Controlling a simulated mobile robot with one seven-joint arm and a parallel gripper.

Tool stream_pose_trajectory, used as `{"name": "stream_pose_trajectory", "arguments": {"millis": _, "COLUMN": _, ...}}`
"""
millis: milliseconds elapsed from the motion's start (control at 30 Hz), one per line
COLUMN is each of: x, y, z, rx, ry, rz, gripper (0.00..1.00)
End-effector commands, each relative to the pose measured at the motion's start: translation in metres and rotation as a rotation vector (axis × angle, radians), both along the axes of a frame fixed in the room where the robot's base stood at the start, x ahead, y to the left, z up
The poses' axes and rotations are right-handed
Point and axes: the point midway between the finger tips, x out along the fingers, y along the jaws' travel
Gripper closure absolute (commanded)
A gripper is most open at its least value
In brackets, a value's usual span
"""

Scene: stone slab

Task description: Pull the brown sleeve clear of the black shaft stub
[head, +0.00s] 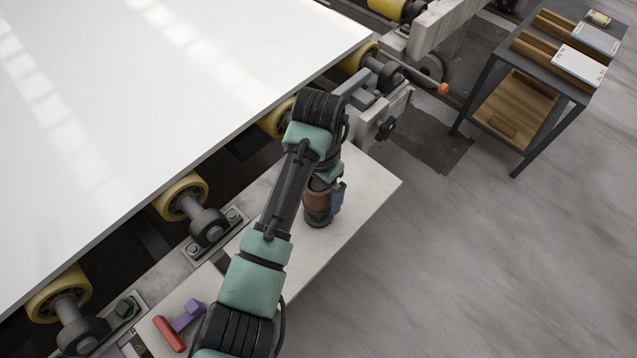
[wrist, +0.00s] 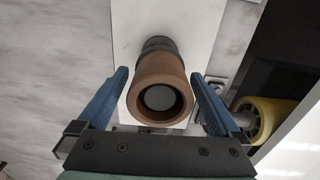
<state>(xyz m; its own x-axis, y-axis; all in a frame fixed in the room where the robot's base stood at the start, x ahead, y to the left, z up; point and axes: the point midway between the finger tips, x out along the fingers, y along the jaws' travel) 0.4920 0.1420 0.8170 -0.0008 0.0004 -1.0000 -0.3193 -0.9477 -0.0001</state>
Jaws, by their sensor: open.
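The brown sleeve (wrist: 160,72) sits around the black shaft stub (wrist: 158,44), whose dark part shows beyond the sleeve's far end. A grey round face shows inside the sleeve's near opening. My gripper (wrist: 160,78) is open, with one blue finger on each side of the sleeve and a visible gap on both sides. In the head view the brown sleeve (head: 316,199) shows below my wrist, above the dark stub (head: 318,218) on the pale slab. One blue finger shows at its right; the other is hidden.
The pale slab (head: 365,192) is clear to the right of the stub. A large white sheet on yellow rollers (head: 181,196) lies to the left. A red piece (head: 168,333) and a purple piece (head: 188,315) lie near my arm. A dark table (head: 545,60) stands at upper right.

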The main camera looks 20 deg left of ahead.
Motion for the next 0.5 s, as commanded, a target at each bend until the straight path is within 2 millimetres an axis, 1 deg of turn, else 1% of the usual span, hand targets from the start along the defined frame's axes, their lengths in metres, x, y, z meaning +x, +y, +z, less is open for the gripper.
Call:
{"name": "stream_pose_trajectory", "arguments": {"millis": 167, "x": 0.0000, "y": 0.0000, "z": 0.0000, "rx": 0.000, "ry": 0.000, "rz": 0.000, "gripper": 0.00}}
{"name": "stream_pose_trajectory", "arguments": {"millis": 200, "x": 0.0000, "y": 0.0000, "z": 0.0001, "rx": 0.000, "ry": 0.000, "rz": 0.000, "gripper": 0.07}}
{"name": "stream_pose_trajectory", "arguments": {"millis": 367, "x": 0.0001, "y": 0.0000, "z": 0.0003, "rx": 0.000, "ry": 0.000, "rz": 0.000, "gripper": 0.36}}
{"name": "stream_pose_trajectory", "arguments": {"millis": 500, "x": 0.0002, "y": -0.0001, "z": 0.0004, "rx": 0.000, "ry": -0.001, "rz": 0.000, "gripper": 0.61}}
